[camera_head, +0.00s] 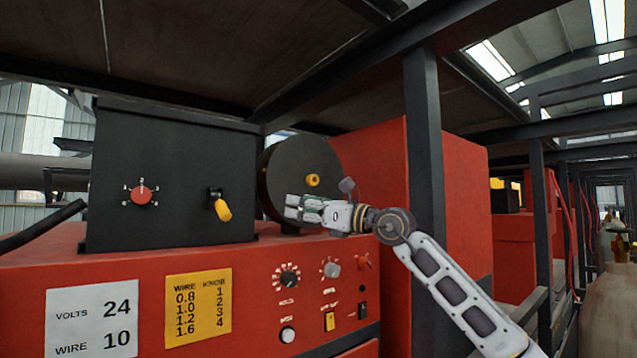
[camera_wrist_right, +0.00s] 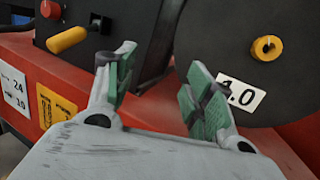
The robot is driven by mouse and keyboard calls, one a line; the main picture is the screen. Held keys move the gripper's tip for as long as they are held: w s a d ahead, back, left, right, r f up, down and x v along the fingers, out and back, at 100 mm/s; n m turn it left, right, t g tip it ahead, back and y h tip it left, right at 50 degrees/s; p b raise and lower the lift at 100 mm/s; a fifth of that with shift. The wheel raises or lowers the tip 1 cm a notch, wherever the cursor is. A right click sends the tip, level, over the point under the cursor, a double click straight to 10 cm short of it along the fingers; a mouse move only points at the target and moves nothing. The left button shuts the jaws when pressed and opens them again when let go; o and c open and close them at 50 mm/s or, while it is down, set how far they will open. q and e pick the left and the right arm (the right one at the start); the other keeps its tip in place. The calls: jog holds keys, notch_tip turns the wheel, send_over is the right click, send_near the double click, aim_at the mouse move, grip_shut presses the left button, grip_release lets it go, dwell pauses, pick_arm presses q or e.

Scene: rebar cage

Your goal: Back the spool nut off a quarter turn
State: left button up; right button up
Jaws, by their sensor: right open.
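The spool nut (camera_head: 313,180) is a small yellow piece at the middle of the dark round wire spool (camera_head: 290,165). In the right wrist view the nut (camera_wrist_right: 266,48) is a yellow ring on the spool's dark face, at the upper right. My right gripper (camera_head: 290,208) is in front of the spool, below and left of the nut. In the wrist view its green-padded fingers (camera_wrist_right: 160,85) are apart with nothing between them. The nut lies beyond the right finger, apart from it. My left gripper is not in view.
A black feeder box (camera_head: 170,180) with a red dial (camera_head: 142,194) and a yellow lever (camera_head: 222,209) stands left of the spool. Below is a red panel with knobs (camera_head: 288,278). A dark post (camera_head: 425,150) stands right of the spool. A white label (camera_wrist_right: 242,95) is on the spool.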

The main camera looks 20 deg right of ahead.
jog(key=d+r+t+h, duration=0.1)
jog(key=d+r+h, duration=0.2)
jog(key=d, duration=0.3)
jog(key=d+r+m+t+h, duration=0.1)
jog(key=d+r+h, duration=0.2)
jog(key=d, duration=0.3)
jog(key=shift+w+d+r+h, duration=0.25)
jog(key=shift+r+h, duration=0.15)
jog(key=shift+r, duration=0.45)
jog(key=shift+a, duration=0.1)
